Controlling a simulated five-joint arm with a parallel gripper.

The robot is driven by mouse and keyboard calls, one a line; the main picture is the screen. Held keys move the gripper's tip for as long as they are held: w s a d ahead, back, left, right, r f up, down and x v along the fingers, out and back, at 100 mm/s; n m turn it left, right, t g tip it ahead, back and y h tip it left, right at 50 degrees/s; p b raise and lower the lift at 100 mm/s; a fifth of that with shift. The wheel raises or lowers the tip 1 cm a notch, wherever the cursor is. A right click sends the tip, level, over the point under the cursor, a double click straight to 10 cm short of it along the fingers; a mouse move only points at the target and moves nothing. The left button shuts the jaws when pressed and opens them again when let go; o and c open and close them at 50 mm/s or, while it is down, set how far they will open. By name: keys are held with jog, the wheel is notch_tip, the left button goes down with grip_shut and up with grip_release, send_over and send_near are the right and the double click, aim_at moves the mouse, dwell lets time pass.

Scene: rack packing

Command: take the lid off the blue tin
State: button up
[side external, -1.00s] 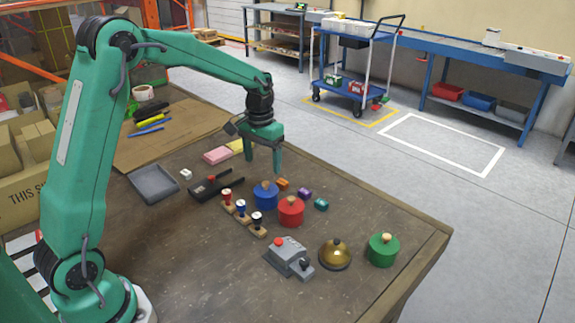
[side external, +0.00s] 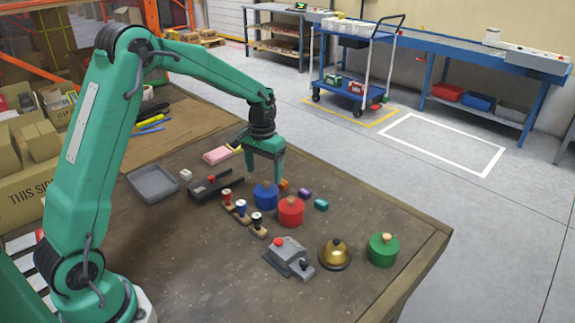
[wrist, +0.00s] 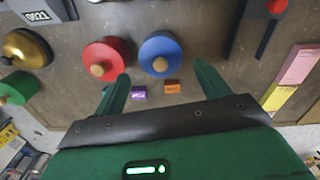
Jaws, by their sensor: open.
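The blue tin (side external: 265,197) stands upright on the brown table with its lid on. A round wooden knob (wrist: 160,64) tops the lid in the wrist view, where the blue tin (wrist: 160,48) lies just ahead of my fingers. My gripper (side external: 266,172) is open and empty, pointing down, close to the tin and above table height. In the wrist view my gripper (wrist: 163,76) has its two fingers spread to either side of the knob's line. No contact with the knob shows.
A red tin (side external: 291,213) stands close beside the blue one. Small orange (wrist: 172,86) and purple (wrist: 138,92) blocks lie near the tin. Several stamps (side external: 241,208), a black device (side external: 212,187), a golden bell (side external: 334,256) and a green tin (side external: 383,251) stand around.

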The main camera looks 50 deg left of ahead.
aim_at(264, 184)
jog(key=shift+f, duration=2.45)
jog(key=c, duration=0.7)
